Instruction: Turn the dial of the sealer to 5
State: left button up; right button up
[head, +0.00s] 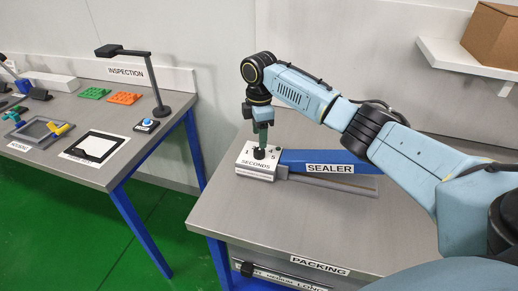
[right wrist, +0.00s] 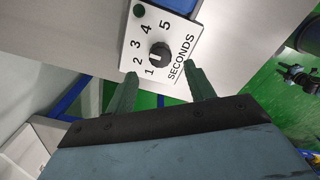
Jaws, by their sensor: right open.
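The sealer (head: 318,161) lies on the packing bench, with a blue arm and a white block marked SECONDS (head: 255,173). The block's black dial (head: 259,153) also shows in the right wrist view (right wrist: 160,53), ringed by the numbers 1 to 5. Its pale mark seems to point toward the low numbers, near 1 or 2; I cannot tell exactly. My right gripper (head: 263,143) points down just above the dial. In the right wrist view its green fingers (right wrist: 160,71) are open and empty, with the dial between and beyond their tips. My left gripper is not in view.
The grey packing bench (head: 222,208) is clear in front of the sealer. A shelf (head: 463,60) with a cardboard box (head: 493,36) is at the upper right. The inspection bench (head: 92,172), with a lamp (head: 147,72) and orange and green plates, stands left across a green floor gap.

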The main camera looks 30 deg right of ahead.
aim_at(259, 150)
notch_tip(259, 150, down, 6)
jog(key=shift+r, duration=0.1)
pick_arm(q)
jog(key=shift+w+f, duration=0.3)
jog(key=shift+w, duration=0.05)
pick_arm(e)
jog(key=shift+c, duration=0.4)
jog(key=c, duration=0.9)
jog(key=shift+r+m+p, duration=0.1)
jog(key=shift+m+p, duration=0.2)
jog(key=shift+p, duration=0.1)
jog(key=m+p, duration=0.5)
jog(key=p, duration=0.1)
jog(key=shift+m+p, duration=0.3)
jog(key=m+p, duration=0.2)
jog(key=m, duration=0.2)
jog(key=shift+m+p, duration=0.3)
jog(key=shift+p, duration=0.1)
pick_arm(q)
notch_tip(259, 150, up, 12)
jog(key=p, duration=0.1)
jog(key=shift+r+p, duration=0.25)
jog(key=shift+p, duration=0.15)
pick_arm(e)
jog(key=m, duration=0.5)
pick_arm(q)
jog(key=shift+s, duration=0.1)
